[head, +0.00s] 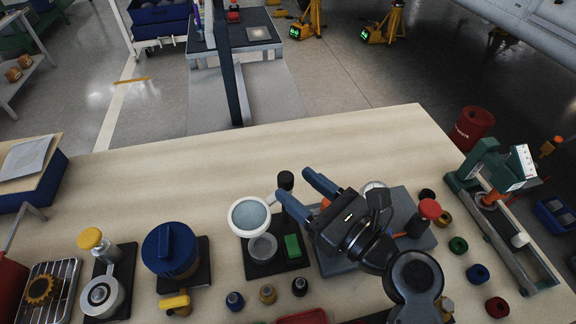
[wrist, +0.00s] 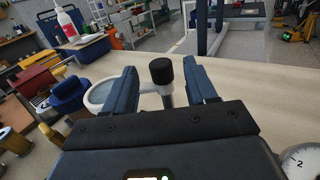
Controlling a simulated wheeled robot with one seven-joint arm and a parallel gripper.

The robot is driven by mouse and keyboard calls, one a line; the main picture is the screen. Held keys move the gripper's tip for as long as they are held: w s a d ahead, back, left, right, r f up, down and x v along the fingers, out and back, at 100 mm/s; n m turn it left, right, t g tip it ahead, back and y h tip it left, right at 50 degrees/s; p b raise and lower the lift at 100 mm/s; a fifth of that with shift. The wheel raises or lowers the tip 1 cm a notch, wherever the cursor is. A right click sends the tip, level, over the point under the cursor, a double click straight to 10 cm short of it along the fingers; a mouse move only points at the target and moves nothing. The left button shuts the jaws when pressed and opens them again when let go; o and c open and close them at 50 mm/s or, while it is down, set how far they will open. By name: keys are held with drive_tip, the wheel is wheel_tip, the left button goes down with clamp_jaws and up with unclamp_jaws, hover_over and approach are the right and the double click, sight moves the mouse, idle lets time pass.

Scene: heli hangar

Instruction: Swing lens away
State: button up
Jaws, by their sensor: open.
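The lens (head: 249,216) is a round pale glass in a white ring, held out to the left of a short post with a black knob (head: 286,181). It sits over a small clear dish (head: 263,247) on a black base (head: 262,266) with a green block (head: 292,245). My gripper (head: 293,184) is open, its two blue fingers pointing at the post. In the wrist view the black knob (wrist: 161,70) shows between the fingertips, with the lens (wrist: 103,93) partly behind the left finger. I see no contact; the exact gap to the knob is hard to tell.
A blue-lidded pot (head: 170,250) and a yellow-knobbed fixture (head: 92,240) stand left. A grey plate with a red-knobbed part (head: 429,210) lies under my arm to the right. The bench's far strip (head: 250,150) is clear.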

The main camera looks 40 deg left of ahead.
drive_tip(key=a, duration=0.4)
drive_tip(key=w+a, duration=0.1)
drive_tip(key=a, duration=0.1)
clamp_jaws()
idle(0.5)
